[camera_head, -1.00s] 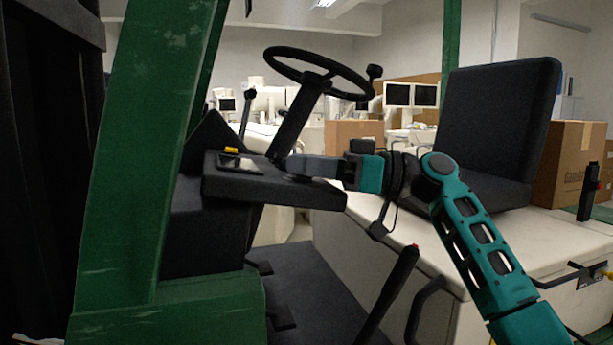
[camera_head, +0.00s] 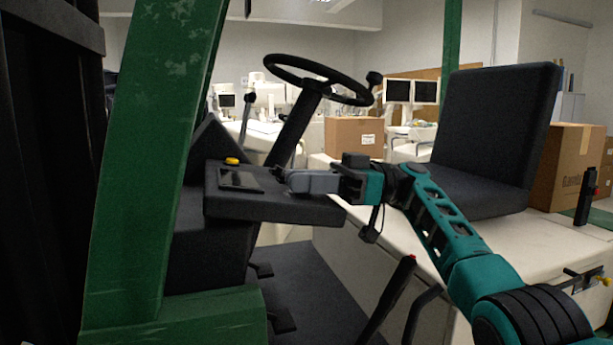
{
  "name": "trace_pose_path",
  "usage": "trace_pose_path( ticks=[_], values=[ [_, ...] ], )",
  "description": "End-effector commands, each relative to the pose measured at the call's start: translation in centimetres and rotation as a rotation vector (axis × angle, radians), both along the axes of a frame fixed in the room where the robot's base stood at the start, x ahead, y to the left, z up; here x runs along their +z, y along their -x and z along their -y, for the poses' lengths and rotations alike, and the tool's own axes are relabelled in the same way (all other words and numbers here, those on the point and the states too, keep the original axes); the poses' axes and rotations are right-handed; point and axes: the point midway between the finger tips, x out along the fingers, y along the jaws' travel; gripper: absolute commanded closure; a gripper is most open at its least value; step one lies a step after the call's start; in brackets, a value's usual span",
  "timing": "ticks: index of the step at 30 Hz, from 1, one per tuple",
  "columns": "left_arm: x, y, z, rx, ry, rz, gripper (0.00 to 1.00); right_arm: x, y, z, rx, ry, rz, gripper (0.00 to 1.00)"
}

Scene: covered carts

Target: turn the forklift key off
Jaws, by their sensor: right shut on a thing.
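The forklift's black dashboard (camera_head: 280,212) stands left of centre, with a dark flat display (camera_head: 240,180) and a yellow button (camera_head: 232,161) on top. My right gripper (camera_head: 284,180) reaches in from the right, low over the dashboard's top just right of the display. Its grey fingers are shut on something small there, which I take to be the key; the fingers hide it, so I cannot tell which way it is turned. My left gripper is not in view.
The steering wheel (camera_head: 318,79) rises behind the dashboard. A green pillar (camera_head: 150,160) stands close at the left. The black seat (camera_head: 497,125) and a red-tipped lever (camera_head: 388,300) are to the right. Cardboard boxes (camera_head: 353,137) stand behind.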

Motion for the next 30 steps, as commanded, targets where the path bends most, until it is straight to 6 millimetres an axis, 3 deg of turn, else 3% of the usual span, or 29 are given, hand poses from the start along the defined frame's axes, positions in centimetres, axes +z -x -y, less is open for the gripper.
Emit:
trace_pose_path(
  ticks=[16,17,23,30],
  values=[
    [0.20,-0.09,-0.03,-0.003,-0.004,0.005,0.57,-0.15,0.03,-0.04,0.014,0.003,0.004,1.00],
    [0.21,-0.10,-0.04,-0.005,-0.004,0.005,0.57,-0.15,0.03,-0.04,0.014,0.003,0.004,0.86],
    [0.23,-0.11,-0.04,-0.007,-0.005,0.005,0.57,-0.10,0.02,-0.03,0.013,0.002,0.003,0.67],
    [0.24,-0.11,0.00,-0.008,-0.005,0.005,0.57,-0.06,0.00,-0.01,0.012,0.001,0.003,0.66]
  ],
)
